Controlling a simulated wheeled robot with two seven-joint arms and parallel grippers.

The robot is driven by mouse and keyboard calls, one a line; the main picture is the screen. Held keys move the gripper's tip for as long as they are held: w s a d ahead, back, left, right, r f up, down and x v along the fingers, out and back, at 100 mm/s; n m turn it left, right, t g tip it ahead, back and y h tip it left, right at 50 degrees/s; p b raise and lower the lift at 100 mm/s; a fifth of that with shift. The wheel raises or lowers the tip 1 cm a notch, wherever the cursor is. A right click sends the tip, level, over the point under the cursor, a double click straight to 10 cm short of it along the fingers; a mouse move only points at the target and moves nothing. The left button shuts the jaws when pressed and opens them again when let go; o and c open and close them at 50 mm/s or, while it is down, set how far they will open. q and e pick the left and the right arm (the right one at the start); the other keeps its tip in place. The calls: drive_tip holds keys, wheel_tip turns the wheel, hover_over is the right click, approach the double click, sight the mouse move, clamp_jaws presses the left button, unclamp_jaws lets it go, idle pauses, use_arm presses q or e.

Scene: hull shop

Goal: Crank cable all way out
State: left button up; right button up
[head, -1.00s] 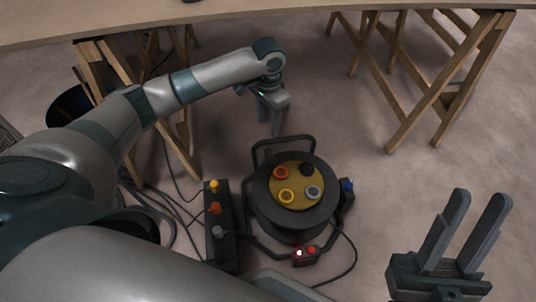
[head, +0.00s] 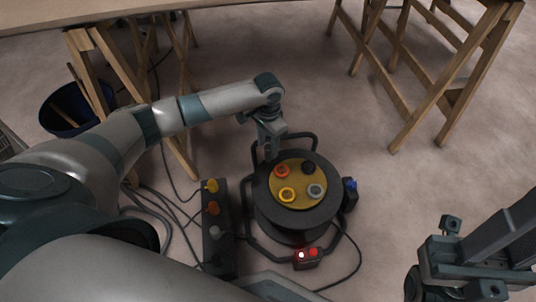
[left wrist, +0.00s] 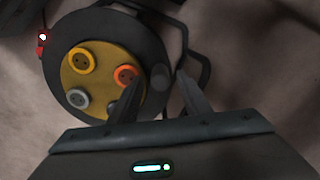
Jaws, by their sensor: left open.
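The cable reel (head: 275,215) stands on the floor, a black drum with a yellow face (head: 297,184) carrying orange, black, yellow and grey round sockets. My left gripper (head: 269,152) is open at the drum's far-left edge, beside the carrying frame. In the left wrist view, its two fingers (left wrist: 160,88) stand apart on either side of a dark grey round knob (left wrist: 160,77) on the drum's rim. Whether they touch it I cannot tell. My right gripper (head: 500,235) is at the lower right, away from the reel, partly cut off by the picture edge.
A black box with coloured plugs (head: 217,225) stands left of the reel, with loose cables around it. A small box with red lights (head: 307,257) sits at the reel's front. Wooden trestles (head: 440,90) and a blue bucket (head: 75,110) stand behind.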

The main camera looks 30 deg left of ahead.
use_arm(q)
drive_tip(key=shift+f+b, duration=0.55)
drive_tip(key=shift+f, duration=1.4)
clamp_jaws()
